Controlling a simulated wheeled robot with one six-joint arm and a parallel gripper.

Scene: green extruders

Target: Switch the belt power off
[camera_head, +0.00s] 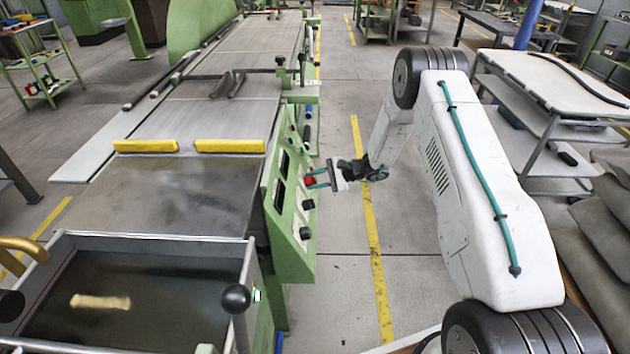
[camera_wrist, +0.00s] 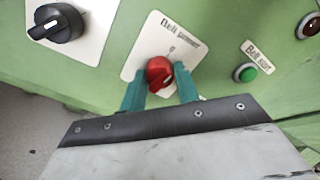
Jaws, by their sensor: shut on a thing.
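The belt power switch is a red rotary knob (camera_wrist: 159,71) on a white plate marked "Belt power", on the green control panel (camera_wrist: 107,75). A small pale mark shows near the knob's lower edge, and a small marking is on the plate above it. My gripper (camera_wrist: 161,80) has its two teal fingers on either side of the knob, shut on it. In the head view my gripper (camera_head: 317,179) reaches the sloping face of the panel (camera_head: 272,193) from the right, at the red knob (camera_head: 309,181).
A black rotary knob (camera_wrist: 56,23) is at the upper left of the wrist view. A green button (camera_wrist: 245,72) marked "Belt start" and a dark red button (camera_wrist: 309,25) are to the right. Clear floor (camera_head: 345,240) lies right of the machine.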

